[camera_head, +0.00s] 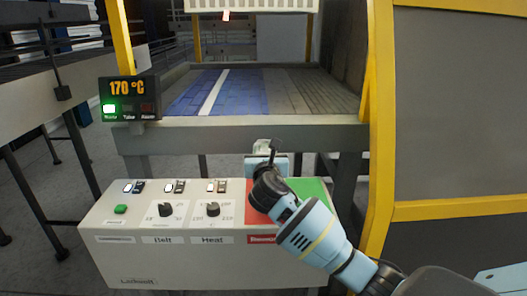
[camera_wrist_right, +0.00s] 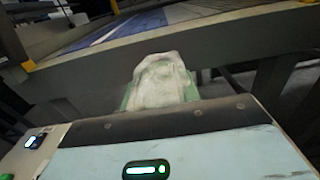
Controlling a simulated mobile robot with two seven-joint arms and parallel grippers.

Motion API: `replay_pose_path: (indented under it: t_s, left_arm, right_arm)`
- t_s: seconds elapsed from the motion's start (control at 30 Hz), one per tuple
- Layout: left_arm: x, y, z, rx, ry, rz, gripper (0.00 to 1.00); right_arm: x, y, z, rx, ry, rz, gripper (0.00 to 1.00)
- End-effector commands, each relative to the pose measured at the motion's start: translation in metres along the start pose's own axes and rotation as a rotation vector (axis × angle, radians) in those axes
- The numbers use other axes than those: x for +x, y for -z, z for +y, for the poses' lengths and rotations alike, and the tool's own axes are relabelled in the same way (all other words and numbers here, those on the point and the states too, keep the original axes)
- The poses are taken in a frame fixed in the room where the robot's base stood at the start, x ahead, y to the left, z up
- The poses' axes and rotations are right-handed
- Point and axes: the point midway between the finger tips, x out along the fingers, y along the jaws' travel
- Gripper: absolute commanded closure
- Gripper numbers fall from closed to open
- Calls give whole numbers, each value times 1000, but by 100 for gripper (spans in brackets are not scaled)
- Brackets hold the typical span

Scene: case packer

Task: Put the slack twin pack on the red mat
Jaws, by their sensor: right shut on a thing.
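The twin pack is a pale, wrinkled, translucent wrap; it shows in the right wrist view (camera_wrist_right: 158,80) just beyond my gripper housing, with green along its edges. In the head view a small whitish part of the pack (camera_head: 262,146) shows past my right gripper (camera_head: 266,164). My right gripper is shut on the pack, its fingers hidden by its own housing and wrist. The red mat (camera_head: 232,214) lies on top of the control box, partly covered by my right arm. I cannot tell the height of the pack above it. My left gripper is not in view.
A green mat (camera_head: 312,188) lies right of the red one. The control box (camera_head: 120,245) carries knobs and switches. Behind it is the conveyor (camera_head: 245,92) with its front beam. A yellow post (camera_head: 378,150) stands close to the right, and a display (camera_head: 128,97) at left.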

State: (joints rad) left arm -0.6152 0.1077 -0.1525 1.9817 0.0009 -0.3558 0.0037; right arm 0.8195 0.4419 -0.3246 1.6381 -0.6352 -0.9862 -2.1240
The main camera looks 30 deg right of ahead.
Motion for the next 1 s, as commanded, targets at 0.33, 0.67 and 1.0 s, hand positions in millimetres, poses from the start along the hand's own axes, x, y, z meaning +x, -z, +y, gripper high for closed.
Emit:
replay_pose_path:
  t_s: [0.33,0.67,1.0]
  left_arm:
    - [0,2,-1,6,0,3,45]
    - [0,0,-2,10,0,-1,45]
    - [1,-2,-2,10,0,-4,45]
  right_arm:
    - [0,-3,0,2,-1,-6,100]
    - [0,3,0,1,-1,-5,100]
    - [0,8,0,1,0,-6,66]
